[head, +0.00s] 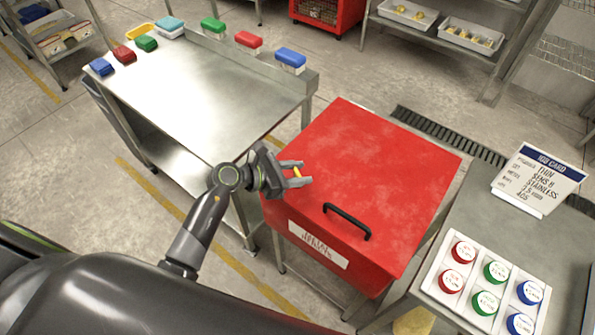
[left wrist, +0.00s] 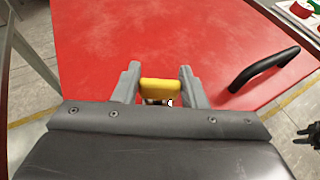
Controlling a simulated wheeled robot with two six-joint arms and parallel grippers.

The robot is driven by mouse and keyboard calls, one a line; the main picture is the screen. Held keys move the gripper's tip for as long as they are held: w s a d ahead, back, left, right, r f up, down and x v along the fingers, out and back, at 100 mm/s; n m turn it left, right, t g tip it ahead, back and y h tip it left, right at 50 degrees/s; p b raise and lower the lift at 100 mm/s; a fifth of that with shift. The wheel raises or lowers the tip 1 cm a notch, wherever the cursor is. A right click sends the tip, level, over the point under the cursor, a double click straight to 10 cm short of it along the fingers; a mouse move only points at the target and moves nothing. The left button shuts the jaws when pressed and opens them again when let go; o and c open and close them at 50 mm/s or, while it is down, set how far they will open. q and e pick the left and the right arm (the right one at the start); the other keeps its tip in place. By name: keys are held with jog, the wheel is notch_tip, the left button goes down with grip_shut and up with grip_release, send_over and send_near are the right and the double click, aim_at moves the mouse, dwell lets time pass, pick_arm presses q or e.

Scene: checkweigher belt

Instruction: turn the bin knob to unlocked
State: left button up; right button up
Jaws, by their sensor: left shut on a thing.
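The red bin (head: 365,180) has a flat red lid, a black bar handle (head: 347,221) and a white label (head: 318,244) on its front. The yellow knob (head: 297,171) is at the bin's left side, mostly hidden by the jaws in the head view. My left gripper (head: 295,173) is at this side, shut on the knob. In the left wrist view the yellow knob (left wrist: 160,91) sits between the two grey fingers, its long side running across the picture. A small dark forked part at that view's right edge looks like my right gripper; its jaws are unclear.
A steel table (head: 205,95) with several coloured boxes stands left of the bin. At right, another table carries a white tray (head: 455,303) of coloured round-topped items and a sign card (head: 537,180). A floor grate (head: 450,135) runs behind the bin.

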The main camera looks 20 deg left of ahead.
pick_arm(q)
jog(key=shift+r+n+t+y+p, duration=0.25)
jog(key=shift+n+t+y+p, duration=0.55)
jog(key=shift+p, duration=0.35)
jog(key=n+t+y+p, duration=0.1)
jog(key=n+y+p, duration=0.1)
jog(key=p, duration=0.1)
jog(key=shift+n+p, duration=0.3)
jog(key=shift+n, duration=0.1)
jog(key=shift+f+n+t+y+p, duration=0.2)
jog(key=shift+n+t+y+p, duration=0.5)
jog(key=shift+y+p, duration=0.4)
jog(key=o, duration=1)
jog(key=shift+s, duration=0.1)
jog(key=b+v, duration=0.1)
jog(key=v, duration=1.6)
jog(key=shift+b, duration=0.3)
jog(key=shift+a, duration=0.1)
